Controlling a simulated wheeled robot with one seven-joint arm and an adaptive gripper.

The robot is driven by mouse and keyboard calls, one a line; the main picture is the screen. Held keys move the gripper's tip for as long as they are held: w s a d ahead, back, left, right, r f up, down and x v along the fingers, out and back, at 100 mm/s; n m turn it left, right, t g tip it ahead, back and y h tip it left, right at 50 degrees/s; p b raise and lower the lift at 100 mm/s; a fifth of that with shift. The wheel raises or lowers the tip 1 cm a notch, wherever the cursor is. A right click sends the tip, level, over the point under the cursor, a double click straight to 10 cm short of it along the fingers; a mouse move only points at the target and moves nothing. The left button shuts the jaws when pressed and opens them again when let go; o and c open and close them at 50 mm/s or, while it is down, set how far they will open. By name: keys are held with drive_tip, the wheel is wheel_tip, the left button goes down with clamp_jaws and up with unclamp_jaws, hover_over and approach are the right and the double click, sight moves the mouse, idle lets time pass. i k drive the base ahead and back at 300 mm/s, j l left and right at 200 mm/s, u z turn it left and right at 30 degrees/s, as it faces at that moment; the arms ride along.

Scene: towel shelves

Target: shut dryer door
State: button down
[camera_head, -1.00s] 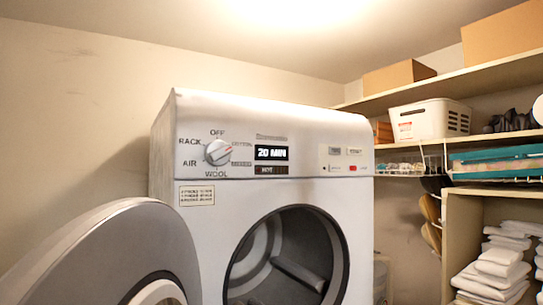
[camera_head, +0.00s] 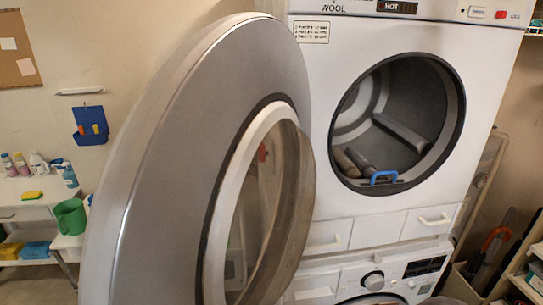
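The dryer (camera_head: 460,120) is a white front-loading machine stacked above another machine. Its round opening shows a dark drum (camera_head: 420,95), with a blue-handled item (camera_head: 384,177) and brownish rolled shapes (camera_head: 352,162) low inside. The dryer door (camera_head: 165,190) is a large round grey door with a clear window (camera_head: 262,200). It stands swung wide open to the left of the opening, close to the camera. My gripper is not in view.
Below is a second white machine (camera_head: 330,282) with a knob and dark panel. A shelf (camera_head: 525,285) and a bin with long-handled items (camera_head: 462,285) stand at the right.

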sight(156, 192)
drive_tip(key=k+l, duration=0.1)
drive_tip(key=k, duration=0.35)
drive_tip(key=k+z, duration=0.15)
drive_tip(key=k, duration=0.3)
drive_tip(key=k+l, duration=0.2)
drive_tip(key=k, duration=0.25)
drive_tip(key=k+j+z, duration=0.45)
drive_tip(key=k+j, duration=0.6)
drive_tip(key=k, duration=0.15)
drive_tip(key=j+z, duration=0.25)
drive_tip(key=j, duration=1.45)
drive_tip(key=i+j, duration=0.1)
drive_tip(key=j, duration=0.3)
drive_tip(key=i+j+u, duration=0.15)
drive_tip(key=u, duration=0.2)
drive_tip(key=i+j+u, duration=0.2)
drive_tip(key=u, duration=0.2)
